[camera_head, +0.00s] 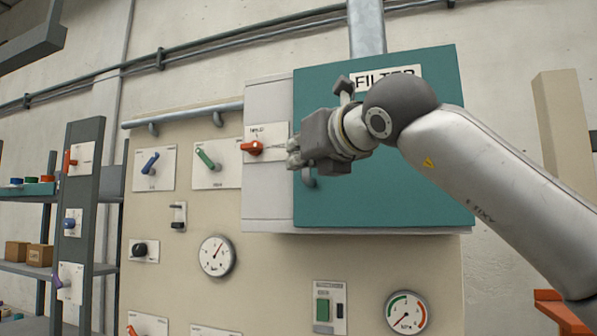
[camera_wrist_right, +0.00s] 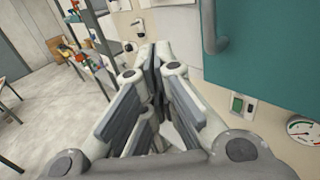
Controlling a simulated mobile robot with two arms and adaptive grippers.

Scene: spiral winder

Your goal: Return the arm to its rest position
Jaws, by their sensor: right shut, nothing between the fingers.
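My right arm (camera_head: 495,170) comes in from the right in the head view. Its gripper (camera_head: 292,153) is shut and empty, in front of the left edge of the teal filter box door. The fingertips are close to the orange-red knob (camera_head: 252,147) on the box's pale side strip; whether they touch it I cannot tell. In the right wrist view the gripper's fingers (camera_wrist_right: 152,62) are closed together with nothing between them. My left gripper is in neither view.
The teal filter box (camera_head: 400,200) stands out from a beige panel (camera_head: 270,270) with several levers, switches and gauges. A grey door handle (camera_wrist_right: 212,30) is near the gripper. A grey post (camera_head: 80,220) with knobs and shelves (camera_head: 30,270) stand at left. Below the gripper is open space.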

